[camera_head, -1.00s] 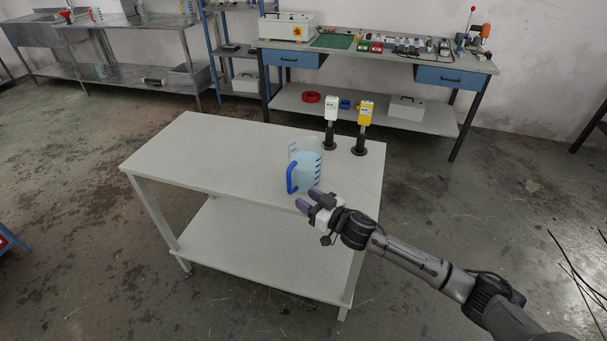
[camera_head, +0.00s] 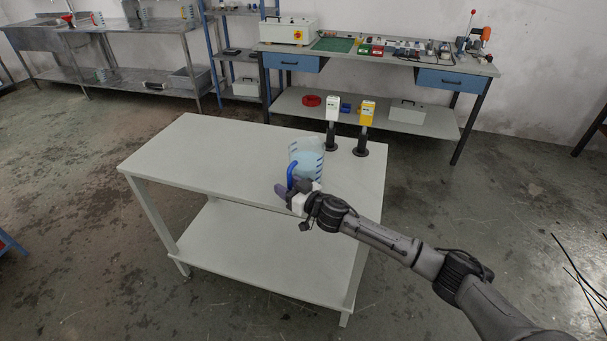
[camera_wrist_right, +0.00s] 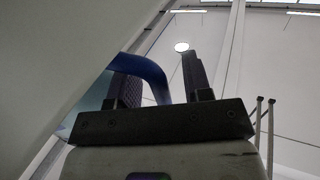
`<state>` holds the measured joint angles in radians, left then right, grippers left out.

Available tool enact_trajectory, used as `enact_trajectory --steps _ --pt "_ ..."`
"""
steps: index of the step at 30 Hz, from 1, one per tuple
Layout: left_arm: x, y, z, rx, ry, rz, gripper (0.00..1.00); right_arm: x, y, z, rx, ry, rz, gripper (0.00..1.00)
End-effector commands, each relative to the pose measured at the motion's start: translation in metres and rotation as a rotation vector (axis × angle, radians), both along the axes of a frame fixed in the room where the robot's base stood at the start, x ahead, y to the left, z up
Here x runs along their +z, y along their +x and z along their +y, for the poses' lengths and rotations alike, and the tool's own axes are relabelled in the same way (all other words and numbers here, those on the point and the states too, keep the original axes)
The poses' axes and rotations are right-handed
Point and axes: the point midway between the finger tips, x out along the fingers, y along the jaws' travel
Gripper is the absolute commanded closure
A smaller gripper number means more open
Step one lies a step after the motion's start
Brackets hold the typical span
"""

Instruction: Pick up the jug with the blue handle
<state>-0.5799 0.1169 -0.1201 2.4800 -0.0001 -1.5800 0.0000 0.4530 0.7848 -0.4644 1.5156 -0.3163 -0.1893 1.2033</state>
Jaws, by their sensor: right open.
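The clear jug with pale blue contents (camera_head: 307,160) stands upright on the white table, and its blue handle (camera_head: 291,174) faces front left. My right gripper (camera_head: 290,188) is open at the handle, its fingers overlapping the handle's lower part. In the right wrist view the blue handle (camera_wrist_right: 153,76) curves into the space between the two spread fingers (camera_wrist_right: 158,66), partly hidden behind the left finger. I cannot tell whether a finger touches it. My left gripper is not in view.
A white handheld device (camera_head: 332,108) and a yellow one (camera_head: 366,113) stand on dark stands behind the jug. The left part of the white table (camera_head: 200,155) is clear. A workbench (camera_head: 400,62) with tools stands at the back.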

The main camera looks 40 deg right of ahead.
Motion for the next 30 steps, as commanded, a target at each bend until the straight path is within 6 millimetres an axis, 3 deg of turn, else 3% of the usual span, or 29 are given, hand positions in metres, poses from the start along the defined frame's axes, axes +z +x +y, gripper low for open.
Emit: enact_trajectory --steps 13,27,30 --pt "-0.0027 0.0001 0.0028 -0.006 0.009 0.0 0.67 0.0 0.0096 0.0012 0.0 0.0 0.001 0.55" --pt "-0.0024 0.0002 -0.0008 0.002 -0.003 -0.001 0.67 0.0 0.0095 0.0011 0.0 0.0 0.001 1.0" --pt "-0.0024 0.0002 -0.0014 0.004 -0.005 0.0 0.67 -0.0001 0.0095 0.0011 0.0 0.0 0.001 1.0"
